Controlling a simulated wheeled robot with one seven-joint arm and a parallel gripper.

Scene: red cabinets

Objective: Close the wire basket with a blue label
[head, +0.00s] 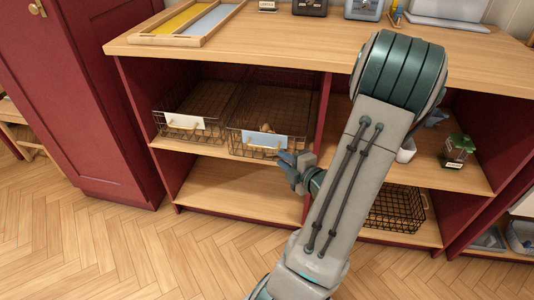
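The wire basket with a pale blue label (241,143) is on the upper shelf of the left bay. Its front sits at about the shelf's front edge, and a few small brownish items show inside it. A brass-coloured handle is at its front. My arm hides the middle of the cabinet.
A wire basket with a white label (199,122) stands left of it. The lower shelf (235,190) beneath is empty. A black wire basket (396,209) sits low at right. A green-topped jar (457,150) stands on the right shelf. The wooden floor (120,245) in front is clear.

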